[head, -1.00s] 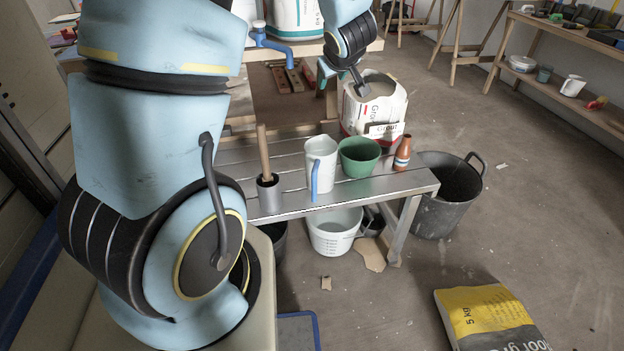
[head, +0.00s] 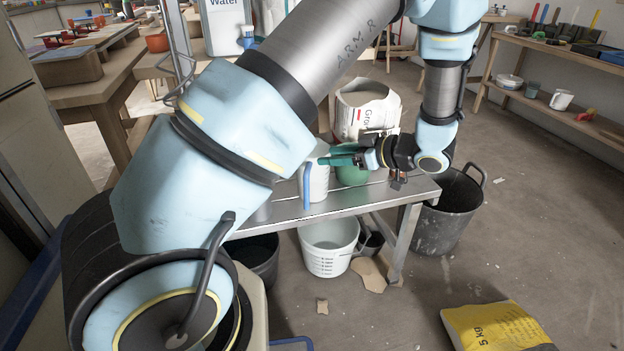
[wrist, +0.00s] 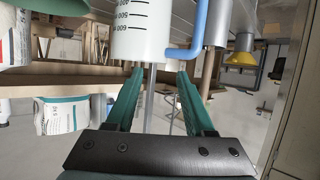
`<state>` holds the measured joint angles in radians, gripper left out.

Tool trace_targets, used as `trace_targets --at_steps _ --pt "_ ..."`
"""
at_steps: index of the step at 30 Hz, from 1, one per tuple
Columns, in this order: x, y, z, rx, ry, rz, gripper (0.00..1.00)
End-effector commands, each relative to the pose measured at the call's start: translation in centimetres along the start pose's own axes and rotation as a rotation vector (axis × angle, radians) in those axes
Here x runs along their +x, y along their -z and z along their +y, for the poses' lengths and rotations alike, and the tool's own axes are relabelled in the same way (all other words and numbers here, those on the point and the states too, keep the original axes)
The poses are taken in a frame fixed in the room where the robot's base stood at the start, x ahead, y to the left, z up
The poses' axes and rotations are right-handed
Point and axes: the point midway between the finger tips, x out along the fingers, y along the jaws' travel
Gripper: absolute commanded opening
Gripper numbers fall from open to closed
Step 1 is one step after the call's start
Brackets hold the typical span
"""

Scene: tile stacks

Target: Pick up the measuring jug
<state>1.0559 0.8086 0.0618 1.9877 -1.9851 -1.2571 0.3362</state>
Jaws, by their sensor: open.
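The measuring jug (head: 319,181) is white with a blue handle and stands upright on the slatted metal bench (head: 290,212). In the wrist view the jug (wrist: 139,32) shows dark graduation marks and its handle (wrist: 197,30), at the top of the picture. My gripper (head: 332,157) is at the jug's upper right side, its green fingers pointing left towards it. In the wrist view the fingers of my gripper (wrist: 160,72) are apart, with nothing held between them. The jug appears just past the fingertips; I cannot tell whether they touch it.
A green pot (head: 352,175) stands close right of the jug, partly hidden by my gripper. A paper bag (head: 366,105) stands behind. A white graduated bucket (head: 328,252) is under the bench, and a black bucket (head: 446,215) stands at its right. A yellow-grey sack (head: 495,327) lies on open floor.

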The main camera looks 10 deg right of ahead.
Motion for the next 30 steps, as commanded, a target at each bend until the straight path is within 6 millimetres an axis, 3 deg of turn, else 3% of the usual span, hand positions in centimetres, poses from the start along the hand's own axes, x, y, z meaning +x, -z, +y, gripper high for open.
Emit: trace_targets --at_steps 8,15,23,30 --pt "1.9 0.0 -0.1 0.002 0.0 0.0 0.53" --pt "5.3 0.0 -0.2 0.001 0.001 -0.001 0.53" --pt "5.8 0.1 -0.2 0.001 -0.002 -0.002 0.53" --pt "5.8 0.1 -0.2 0.001 -0.002 -0.002 0.28"
